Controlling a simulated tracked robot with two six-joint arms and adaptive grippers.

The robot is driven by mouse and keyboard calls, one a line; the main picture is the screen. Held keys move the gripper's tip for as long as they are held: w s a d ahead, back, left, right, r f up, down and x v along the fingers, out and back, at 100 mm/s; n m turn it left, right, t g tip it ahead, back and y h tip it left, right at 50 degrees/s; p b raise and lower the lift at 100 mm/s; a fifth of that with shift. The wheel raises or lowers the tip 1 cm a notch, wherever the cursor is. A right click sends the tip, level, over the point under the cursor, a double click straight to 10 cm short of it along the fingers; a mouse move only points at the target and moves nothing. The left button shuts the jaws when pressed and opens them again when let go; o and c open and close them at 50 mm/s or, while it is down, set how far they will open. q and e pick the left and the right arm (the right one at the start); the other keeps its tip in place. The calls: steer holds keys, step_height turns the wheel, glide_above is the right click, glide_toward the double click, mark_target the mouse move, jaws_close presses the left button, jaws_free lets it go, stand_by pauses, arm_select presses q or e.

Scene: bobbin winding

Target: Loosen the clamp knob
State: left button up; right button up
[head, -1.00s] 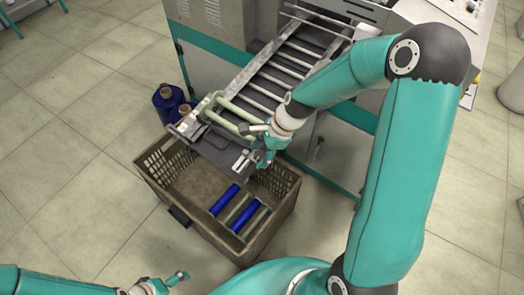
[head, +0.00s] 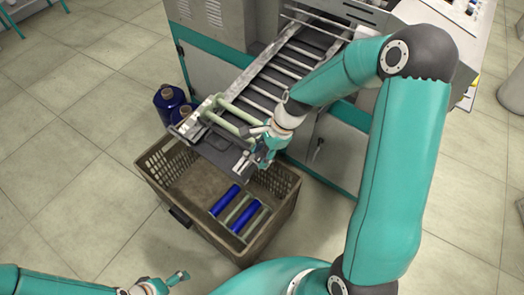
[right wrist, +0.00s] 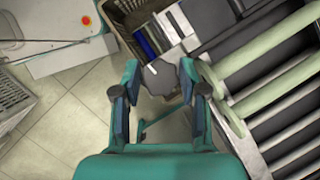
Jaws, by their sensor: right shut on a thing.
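The clamp knob (right wrist: 160,78) is a dark grey, lobed knob at the end of the roller chute. It shows in the right wrist view between the two fingers of my right gripper (right wrist: 158,98). My right gripper is shut on the knob. In the head view my right gripper (head: 262,155) is at the lower right corner of the chute's end, and it hides most of the knob there. My left gripper (head: 176,281) is at the bottom left of the head view, away from the chute; its jaw opening is unclear.
The roller chute (head: 272,88) slopes down from the machine (head: 210,58), with pale green bobbins (head: 237,119) at its lower end. Below it stands a brown crate (head: 170,200) holding blue and pale green bobbins. The left floor is clear.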

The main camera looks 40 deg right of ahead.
steer(key=n+g+p, duration=0.1)
steer(key=n, duration=0.1)
steer(key=n+g+p, duration=0.1)
steer(key=shift+w+r+n, duration=0.2)
steer(key=shift+w+n, duration=0.1)
steer(key=shift+n, duration=0.1)
steer(key=n+g, duration=0.1)
steer(key=n, duration=0.1)
steer(key=shift+n+p, duration=0.3)
steer(key=shift+p, duration=0.1)
steer(key=n+g+h, duration=0.1)
steer(key=n, duration=0.1)
steer(key=shift+w+f+n+g, duration=0.1)
steer(key=shift+n+g, duration=0.2)
steer(key=n+g+h, duration=0.1)
steer(key=n, duration=0.1)
steer(key=n+g+h, duration=0.1)
steer(key=n, duration=0.2)
steer(key=shift+a, duration=0.2)
steer(key=n+h, duration=0.1)
steer(key=n, duration=0.1)
steer(key=n+h+b, duration=0.1)
steer(key=n, duration=0.2)
steer(key=shift+w+n+g+h, duration=0.1)
steer(key=shift+n+g+h, duration=0.2)
steer(key=shift+g+h, duration=0.1)
steer(key=o, duration=0.9)
steer(key=shift+c, duration=0.2)
